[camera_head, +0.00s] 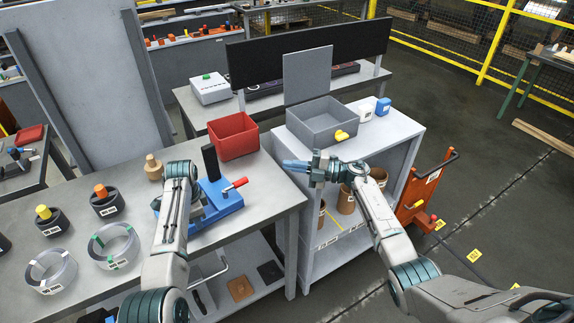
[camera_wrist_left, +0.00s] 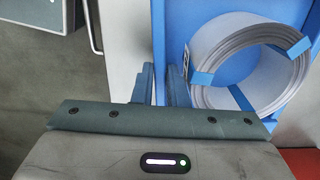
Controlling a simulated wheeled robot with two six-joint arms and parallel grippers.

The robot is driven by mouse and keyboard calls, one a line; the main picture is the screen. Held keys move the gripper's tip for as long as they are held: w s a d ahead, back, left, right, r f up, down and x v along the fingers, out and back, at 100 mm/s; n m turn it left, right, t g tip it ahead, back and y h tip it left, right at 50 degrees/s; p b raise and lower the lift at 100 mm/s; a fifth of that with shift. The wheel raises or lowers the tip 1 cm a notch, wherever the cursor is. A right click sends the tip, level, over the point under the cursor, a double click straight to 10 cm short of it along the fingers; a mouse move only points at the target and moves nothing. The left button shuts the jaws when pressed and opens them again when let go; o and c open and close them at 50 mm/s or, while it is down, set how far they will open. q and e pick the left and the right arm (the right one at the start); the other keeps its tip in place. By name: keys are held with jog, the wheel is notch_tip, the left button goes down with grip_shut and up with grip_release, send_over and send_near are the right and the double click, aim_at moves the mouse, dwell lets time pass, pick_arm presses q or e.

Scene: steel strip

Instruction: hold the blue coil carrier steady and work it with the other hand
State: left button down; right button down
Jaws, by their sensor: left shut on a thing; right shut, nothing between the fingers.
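The blue coil carrier (camera_head: 222,200) is on the grey bench, partly hidden by my left arm in the head view. It has a black upright part and a red-ended lever (camera_head: 235,185). In the left wrist view the blue carrier (camera_wrist_left: 172,30) fills the upper right, with a pale steel coil (camera_wrist_left: 207,60) bound by blue straps. My left gripper (camera_wrist_left: 165,78) is shut on the carrier's blue edge, left of the coil. Its fingertips are hidden in the head view. My right gripper (camera_head: 298,166) is shut and empty, right of the carrier and apart from it, in front of the grey bin.
A red bin (camera_head: 233,136) stands behind the carrier. A grey bin (camera_head: 322,122) with a yellow item stands on the shelf unit to the right. Taped coils (camera_head: 113,246) and dark ring blocks (camera_head: 107,202) lie left of my left arm. A wooden piece (camera_head: 153,168) stands beside the arm.

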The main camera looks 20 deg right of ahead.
pick_arm(q)
jog(key=c, duration=1.4)
grip_release()
jog(key=shift+d, duration=0.1)
jog(key=shift+o, duration=0.2)
